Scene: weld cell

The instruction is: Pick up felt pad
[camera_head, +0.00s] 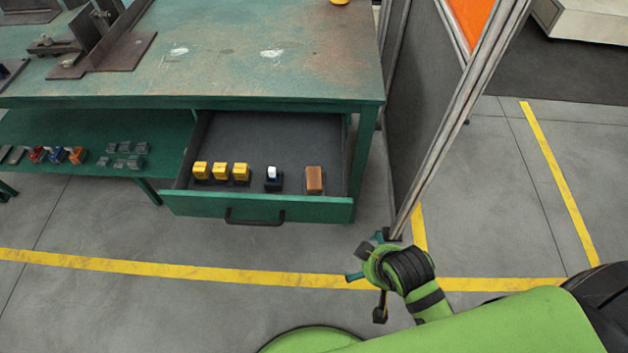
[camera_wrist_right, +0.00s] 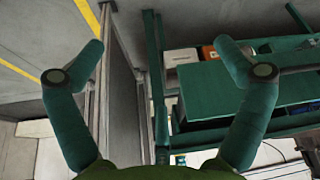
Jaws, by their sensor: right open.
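An open drawer (camera_head: 262,209) under the green workbench holds a row of small items. At its right end lies a brown block (camera_head: 314,180), which may be the felt pad; I cannot tell its material. My right gripper (camera_head: 364,257) is in front of the drawer's right corner, outside it and apart from the block. In the right wrist view its two teal fingers are spread with nothing between the fingertips (camera_wrist_right: 158,45). My left gripper is not in view.
The drawer also holds three yellow items (camera_head: 220,172) and a dark item with a white top (camera_head: 273,179). A partition panel (camera_head: 412,110) stands close right of the bench. The lower shelf (camera_head: 80,135) carries several small parts. Floor before the drawer is clear.

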